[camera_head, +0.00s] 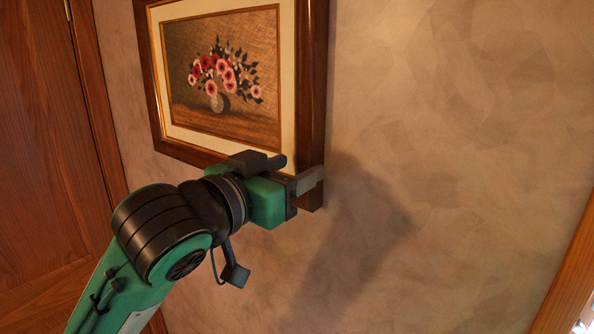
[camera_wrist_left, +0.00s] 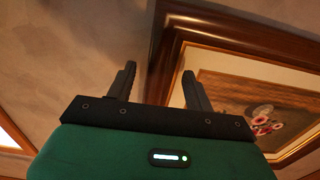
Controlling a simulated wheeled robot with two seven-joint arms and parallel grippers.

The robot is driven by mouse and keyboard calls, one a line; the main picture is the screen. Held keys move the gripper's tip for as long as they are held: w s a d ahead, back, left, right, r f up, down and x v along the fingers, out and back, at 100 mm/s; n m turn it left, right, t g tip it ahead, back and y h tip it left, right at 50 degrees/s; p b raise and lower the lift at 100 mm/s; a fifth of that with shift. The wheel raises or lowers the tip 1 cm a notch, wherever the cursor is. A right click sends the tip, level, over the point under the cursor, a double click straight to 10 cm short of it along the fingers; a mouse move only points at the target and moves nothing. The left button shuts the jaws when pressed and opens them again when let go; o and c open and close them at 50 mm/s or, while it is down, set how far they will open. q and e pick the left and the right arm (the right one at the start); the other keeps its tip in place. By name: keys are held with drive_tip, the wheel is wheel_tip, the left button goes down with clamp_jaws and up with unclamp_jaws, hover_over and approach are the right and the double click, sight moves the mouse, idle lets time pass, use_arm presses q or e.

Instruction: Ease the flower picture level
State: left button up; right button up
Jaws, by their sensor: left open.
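The flower picture (camera_head: 225,125) hangs on the wall in the head view, a vase of red and pink flowers in a dark wooden frame with a cream mat. Its top is cut off. How far it is off level is hard to tell from this slant. My left gripper (camera_head: 306,181) is open at the frame's lower right corner. Contact cannot be told. My right gripper is not in view.
A brown wooden door (camera_head: 35,150) with its trim stands left of the picture. The mottled beige wall (camera_head: 460,140) right of the picture is bare. Another wooden edge (camera_head: 565,280) shows at the lower right.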

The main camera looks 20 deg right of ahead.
use_arm(q)
drive_tip(key=b+v, duration=0.3)
drive_tip(key=v, duration=0.9)
drive_tip(key=shift+b, duration=0.35)
drive_tip(key=shift+a, duration=0.1)
